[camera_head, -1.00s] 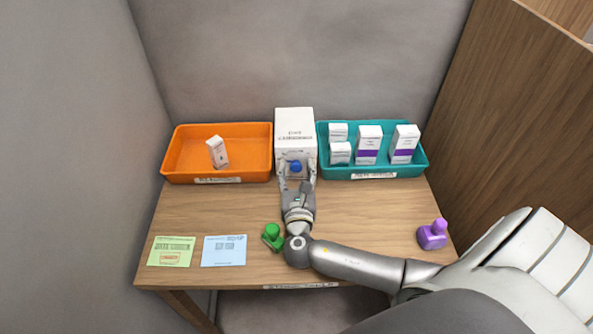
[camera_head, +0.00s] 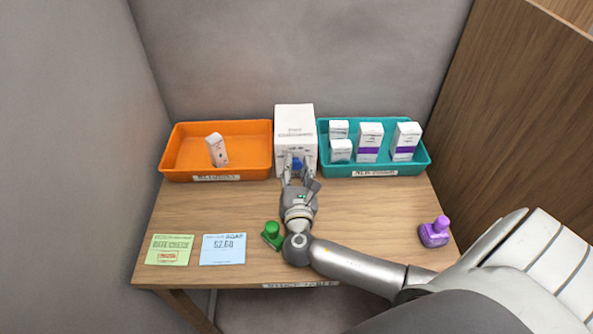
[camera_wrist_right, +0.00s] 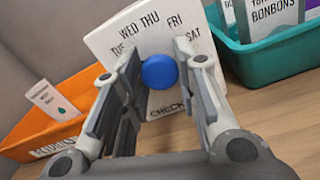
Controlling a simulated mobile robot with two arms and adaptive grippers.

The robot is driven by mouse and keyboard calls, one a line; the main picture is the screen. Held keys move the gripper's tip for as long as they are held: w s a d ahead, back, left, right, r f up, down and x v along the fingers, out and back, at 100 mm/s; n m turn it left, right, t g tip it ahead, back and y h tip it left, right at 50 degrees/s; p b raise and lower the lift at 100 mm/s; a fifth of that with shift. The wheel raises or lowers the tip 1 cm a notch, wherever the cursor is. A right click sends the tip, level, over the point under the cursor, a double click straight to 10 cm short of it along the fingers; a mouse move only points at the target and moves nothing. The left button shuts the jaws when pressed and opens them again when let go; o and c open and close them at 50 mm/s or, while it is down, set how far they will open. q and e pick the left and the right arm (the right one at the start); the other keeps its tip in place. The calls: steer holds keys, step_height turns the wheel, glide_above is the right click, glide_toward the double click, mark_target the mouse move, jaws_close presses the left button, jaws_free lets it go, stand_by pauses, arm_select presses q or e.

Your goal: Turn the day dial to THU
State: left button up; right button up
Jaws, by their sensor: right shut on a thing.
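The day dial is a round blue knob (camera_wrist_right: 159,72) on the front of a white box (camera_head: 294,118); the knob also shows in the head view (camera_head: 297,164). In the right wrist view, the day names WED, THU, FRI and SAT are readable around it, with TUE partly hidden. No pointer on the knob is visible, so its setting cannot be told. My right gripper (camera_head: 298,168) is at the box front, shut on the blue knob with one finger on each side. My left gripper is not in view.
An orange tray (camera_head: 180,177) with one small box stands left of the white box. A teal tray (camera_head: 415,171) with several boxes stands close on its right. Green and purple stamps (camera_head: 272,232) (camera_head: 434,235) and two cards (camera_head: 223,249) (camera_head: 170,250) lie on the wooden table (camera_head: 370,215).

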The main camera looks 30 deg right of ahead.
steer(key=m+b, duration=0.1)
steer(key=m, duration=0.1)
steer(key=m+b, duration=0.1)
steer(key=m, duration=0.1)
steer(key=shift+f+m+b, duration=0.2)
steer(key=shift+m+b, duration=0.15)
steer(key=shift+m, duration=0.05)
steer(key=m+b, duration=0.2)
steer(key=m, duration=0.1)
steer(key=shift+m+b, duration=0.3)
steer(key=m+b, duration=0.3)
steer(key=m, duration=0.1)
steer(key=shift+r+m+b, duration=0.15)
steer(key=shift+m+b, duration=0.55)
steer(key=shift+m, duration=0.6)
steer(key=o, duration=1.1)
steer(key=shift+c, duration=0.2)
steer(key=shift+r, duration=0.1)
